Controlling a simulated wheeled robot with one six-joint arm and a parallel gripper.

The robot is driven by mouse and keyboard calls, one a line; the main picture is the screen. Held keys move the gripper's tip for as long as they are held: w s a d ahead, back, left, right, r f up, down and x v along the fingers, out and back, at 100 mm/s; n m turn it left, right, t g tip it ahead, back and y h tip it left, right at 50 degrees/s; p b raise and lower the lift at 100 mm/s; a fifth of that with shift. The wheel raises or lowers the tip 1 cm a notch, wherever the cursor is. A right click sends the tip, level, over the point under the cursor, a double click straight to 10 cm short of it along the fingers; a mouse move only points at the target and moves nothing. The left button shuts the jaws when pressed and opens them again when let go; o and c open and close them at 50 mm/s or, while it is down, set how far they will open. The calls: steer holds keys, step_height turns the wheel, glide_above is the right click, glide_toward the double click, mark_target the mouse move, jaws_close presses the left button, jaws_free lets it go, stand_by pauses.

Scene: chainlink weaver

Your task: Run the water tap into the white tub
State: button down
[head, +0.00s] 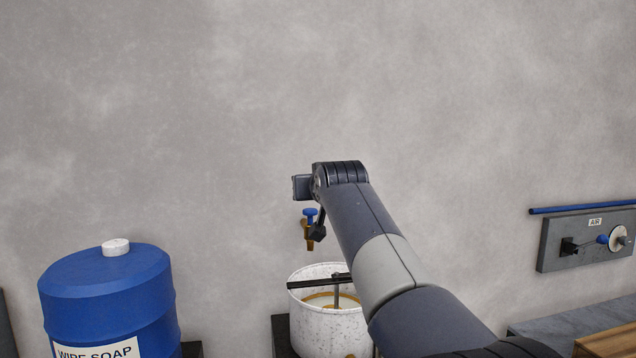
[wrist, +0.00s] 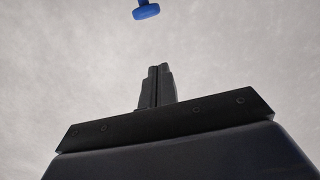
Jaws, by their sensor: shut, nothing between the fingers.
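The water tap has a blue handle (head: 310,211) and a brass body (head: 307,236) and sits at the grey wall, above the white tub (head: 320,335). The speckled tub stands below it, with a dark bar across its top and a post going down inside. No water stream is visible. My gripper (wrist: 157,70) is shut and empty in the wrist view, with the blue handle (wrist: 146,12) beyond its tips at the top edge, apart from them. In the head view my arm hides part of the tub's right side, and the dark gripper overlaps the tap's right edge.
A blue drum (head: 107,295) labelled WIPE SOAP, with a white cap, stands at the left. A grey AIR panel (head: 555,246) with a blue-handled valve and a blue pipe (head: 580,209) is on the wall at right. A wooden block (head: 608,343) lies at lower right.

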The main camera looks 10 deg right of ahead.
steer(key=p, duration=0.2)
glide_above(311, 213)
steer(key=f, duration=0.2)
steer(key=s+f, duration=0.1)
steer(key=f, duration=0.1)
steer(key=shift+f, duration=0.4)
steer(key=shift+f, duration=0.15)
steer(key=shift+f+b, duration=0.85)
steer(key=shift+b, duration=0.05)
steer(key=shift+f, duration=0.1)
steer(key=shift+s, duration=0.1)
steer(key=s+r+b, duration=0.2)
steer(key=s+b, duration=0.2)
steer(key=s, duration=0.6)
steer(key=shift+s+r, duration=0.25)
steer(key=shift+s, duration=0.05)
steer(key=shift+w, duration=0.15)
